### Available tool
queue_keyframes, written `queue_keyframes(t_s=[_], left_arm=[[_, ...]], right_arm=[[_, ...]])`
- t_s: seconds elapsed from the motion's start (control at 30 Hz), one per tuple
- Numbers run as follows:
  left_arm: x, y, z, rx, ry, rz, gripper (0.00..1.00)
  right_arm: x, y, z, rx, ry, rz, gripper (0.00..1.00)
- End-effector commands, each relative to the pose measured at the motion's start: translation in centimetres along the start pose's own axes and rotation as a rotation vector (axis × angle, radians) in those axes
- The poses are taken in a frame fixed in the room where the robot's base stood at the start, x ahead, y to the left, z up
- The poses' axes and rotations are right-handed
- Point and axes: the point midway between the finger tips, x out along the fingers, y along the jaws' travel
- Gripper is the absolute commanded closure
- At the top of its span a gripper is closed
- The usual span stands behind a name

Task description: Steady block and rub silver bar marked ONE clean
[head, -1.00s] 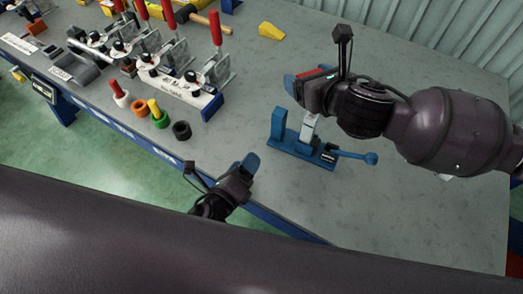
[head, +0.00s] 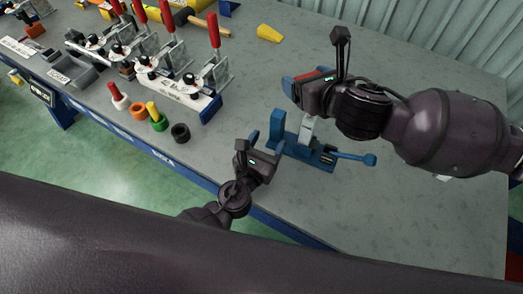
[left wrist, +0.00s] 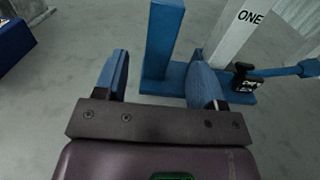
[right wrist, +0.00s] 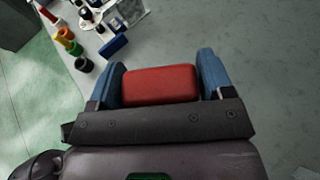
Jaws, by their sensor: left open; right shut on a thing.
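The blue block (head: 300,151) stands on the grey table, with an upright post at its left end and a lever with a round knob at its right. The silver bar (head: 308,130) rises from it, its top hidden by my right gripper; in the left wrist view the bar (left wrist: 240,32) shows the word ONE. My left gripper (head: 258,148) is open beside the block. In its wrist view the blue post (left wrist: 164,40) shows between and beyond the fingers. My right gripper (head: 297,88) is shut on a red pad (right wrist: 160,85), above the bar.
A row of toggle clamps with red handles (head: 214,30) stands at the back left. Coloured rings and pegs (head: 155,116) sit near the front edge. A yellow wedge (head: 269,33) lies at the back. The table right of the block is mostly clear.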

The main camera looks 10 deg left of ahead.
Motion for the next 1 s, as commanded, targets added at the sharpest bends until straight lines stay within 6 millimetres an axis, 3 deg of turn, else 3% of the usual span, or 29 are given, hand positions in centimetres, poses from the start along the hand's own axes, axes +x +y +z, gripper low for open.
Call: queue_keyframes(t_s=[0.3, 0.5, 0.97, 1.0], left_arm=[[5.2, 0.0, 0.0, -0.001, 0.0, 0.0, 0.36], [7.4, 0.0, -0.1, -0.001, 0.001, 0.0, 0.36], [8.3, 0.0, -0.1, -0.003, 0.002, 0.0, 0.36], [8.3, 0.0, -0.1, -0.003, 0.002, 0.0, 0.41]], right_arm=[[0.0, 0.0, 0.1, 0.0, -0.001, 0.0, 0.54], [0.0, 0.0, 0.1, 0.0, -0.001, 0.0, 0.54], [0.0, 0.0, 0.1, 0.0, -0.001, 0.0, 0.54], [0.0, 0.0, 0.1, 0.0, -0.001, 0.0, 0.54]])
